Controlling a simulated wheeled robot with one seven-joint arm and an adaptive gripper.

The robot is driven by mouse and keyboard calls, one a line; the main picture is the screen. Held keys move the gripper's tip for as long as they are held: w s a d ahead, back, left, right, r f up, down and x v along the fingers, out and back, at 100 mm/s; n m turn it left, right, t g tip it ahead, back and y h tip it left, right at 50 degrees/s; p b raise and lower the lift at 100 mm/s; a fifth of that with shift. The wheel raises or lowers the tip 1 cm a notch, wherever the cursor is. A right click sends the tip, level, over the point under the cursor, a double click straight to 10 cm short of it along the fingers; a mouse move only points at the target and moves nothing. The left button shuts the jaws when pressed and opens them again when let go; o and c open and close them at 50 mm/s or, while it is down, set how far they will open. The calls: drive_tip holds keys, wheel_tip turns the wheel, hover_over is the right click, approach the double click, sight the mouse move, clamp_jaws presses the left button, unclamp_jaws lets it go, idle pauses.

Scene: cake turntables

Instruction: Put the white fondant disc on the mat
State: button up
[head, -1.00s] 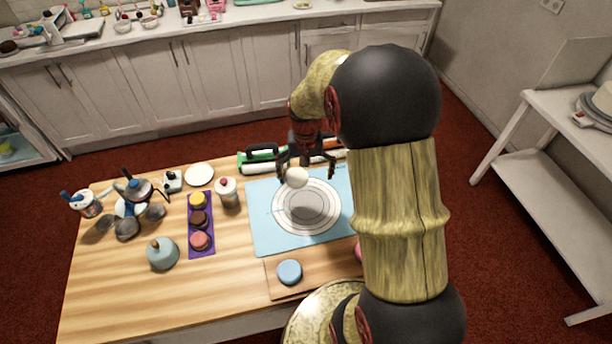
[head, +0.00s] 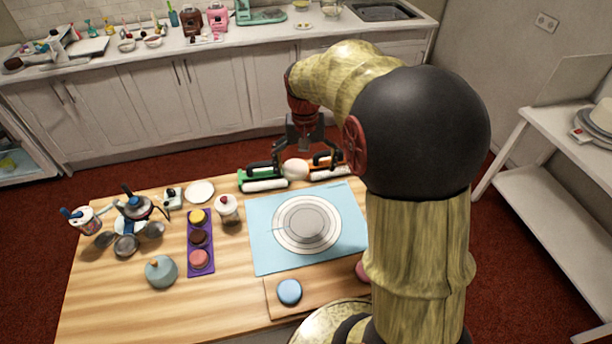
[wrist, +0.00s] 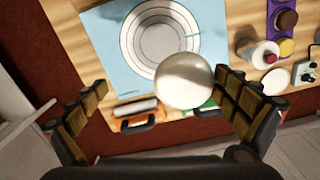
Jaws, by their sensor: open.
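The white fondant disc (head: 295,169) looks like a pale rounded piece just below my gripper (head: 305,152), beyond the mat's far edge in the head view. In the wrist view, the white disc (wrist: 184,81) is between the spread fingers of my gripper (wrist: 160,82), close beside the right finger and clear of the left one. It looks raised above the table; I cannot tell whether it touches the right finger. My gripper is open. The light blue mat (head: 265,253), with printed concentric rings, lies flat on the table and also shows in the wrist view (wrist: 105,45).
A blue disc (head: 289,292) and a partly hidden pink disc (head: 362,271) sit on a wooden board (head: 320,287) in front of the mat. Green-handled (head: 264,184) and orange-handled (head: 328,171) tools line the far edge. A purple tray (head: 201,229) stands left.

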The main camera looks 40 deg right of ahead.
sight(307, 180)
drive_tip(key=shift+r, duration=0.1)
drive_tip(key=shift+c, duration=1.1)
clamp_jaws()
idle(0.6)
idle(0.5)
drive_tip(key=shift+f, duration=0.35)
drive_tip(key=s, duration=0.1)
drive_tip(key=a, duration=0.1)
drive_tip(key=s+n, duration=0.1)
drive_tip(key=shift+s+a+f, duration=0.25)
drive_tip(key=shift+s+a, duration=0.05)
drive_tip(key=shift+a, duration=0.1)
drive_tip(key=s+a+r+n+t, duration=0.3)
drive_tip(key=s+a+r, duration=0.3)
drive_tip(key=a, duration=0.3)
drive_tip(key=s+a+r+n+t, duration=0.2)
drive_tip(key=s+a+r, duration=0.4)
drive_tip(key=a, duration=0.4)
drive_tip(key=shift+a+n+t, duration=0.2)
drive_tip(key=shift+n+t, duration=0.2)
drive_tip(key=shift+n, duration=0.5)
